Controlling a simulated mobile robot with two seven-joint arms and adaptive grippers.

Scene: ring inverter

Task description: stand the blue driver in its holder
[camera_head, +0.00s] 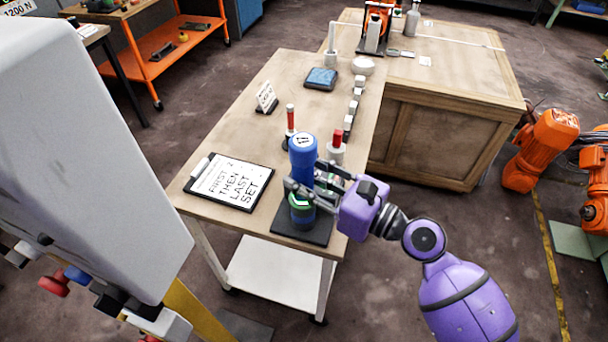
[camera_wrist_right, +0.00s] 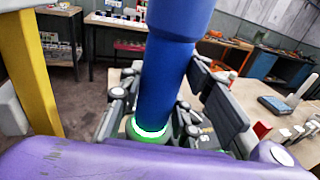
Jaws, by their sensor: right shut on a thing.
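The blue driver (camera_head: 302,155) stands upright at the near right end of the workbench, its round top bearing a white mark. My right gripper (camera_head: 312,183) comes in from the right and is shut on its lower body. The holder (camera_head: 302,212), a dark cup with a green ring on a black plate, is directly beneath. In the right wrist view the blue driver (camera_wrist_right: 172,80) runs down to the glowing green ring of the holder (camera_wrist_right: 148,132). The fingers partly hide the joint, and I cannot tell how deep the driver sits. My left gripper is not in view.
A red-topped tool (camera_head: 290,118) and a red-capped white piece (camera_head: 336,150) stand close behind the driver. A clipboard (camera_head: 230,182) lies left of it. Several small blocks line the bench's right edge. A large pale panel (camera_head: 85,150) stands at left.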

